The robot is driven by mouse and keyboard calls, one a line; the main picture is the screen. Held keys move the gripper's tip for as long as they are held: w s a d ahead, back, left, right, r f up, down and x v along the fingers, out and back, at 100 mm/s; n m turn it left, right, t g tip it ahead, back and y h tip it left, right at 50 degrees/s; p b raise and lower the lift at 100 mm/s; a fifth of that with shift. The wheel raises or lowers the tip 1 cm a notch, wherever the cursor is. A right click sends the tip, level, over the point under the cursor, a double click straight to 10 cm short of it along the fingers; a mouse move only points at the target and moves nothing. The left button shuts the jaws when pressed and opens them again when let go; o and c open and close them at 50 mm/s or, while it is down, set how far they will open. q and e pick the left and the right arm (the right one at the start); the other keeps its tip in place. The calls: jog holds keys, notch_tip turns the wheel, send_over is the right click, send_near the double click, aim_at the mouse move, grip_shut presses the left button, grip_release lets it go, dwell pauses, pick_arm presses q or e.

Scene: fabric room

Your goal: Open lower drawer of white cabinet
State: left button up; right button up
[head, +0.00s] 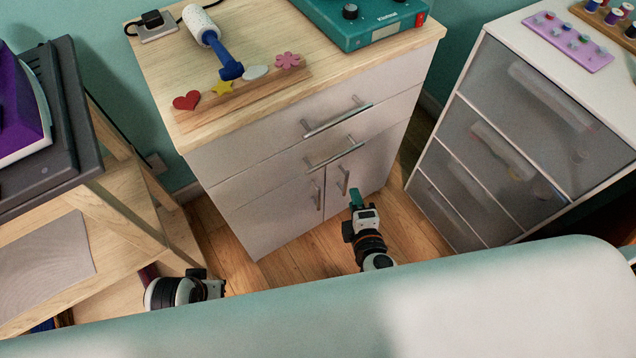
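The white cabinet (255,180) with a wooden top stands in the middle. It has two drawers above two doors. The lower drawer (270,178) is closed, and its bar handle (334,153) is in clear view below the upper drawer's handle (338,117). My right gripper (357,198) is in front of the cabinet's right door, below the lower drawer's handle and apart from it. Its green fingertips look close together near the door handle (343,179), but I cannot tell their gap. My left gripper (215,289) is low at the left, away from the cabinet, its fingers unclear.
A grey-fronted drawer unit (490,150) stands close at the right. A wooden stand (125,215) is at the left. A blue-handled roller (215,40), small coloured shapes and a green device (375,25) lie on the cabinet top. Floor (310,245) before the cabinet is clear.

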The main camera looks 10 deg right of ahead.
aim_at(336, 156)
notch_tip(336, 156, up, 4)
jog(key=a+n+t+b, duration=0.1)
jog(key=a+t+b, duration=0.1)
pick_arm(q)
jog(key=shift+s+a+r, duration=0.35)
jog(key=shift+r, duration=0.35)
jog(key=shift+s+a+r, duration=0.3)
jog(key=shift+s+r, duration=0.05)
jog(key=shift+r, duration=0.3)
pick_arm(e)
jog(key=shift+w+f, duration=0.35)
jog(key=shift+w, duration=1.65)
jog(key=shift+w+f, duration=0.3)
jog(key=shift+w, duration=1.75)
jog(key=shift+w+f, duration=0.35)
jog(key=shift+w, duration=1.65)
jog(key=shift+c, duration=0.4)
grip_shut()
pick_arm(q)
jog(key=shift+f, duration=0.1)
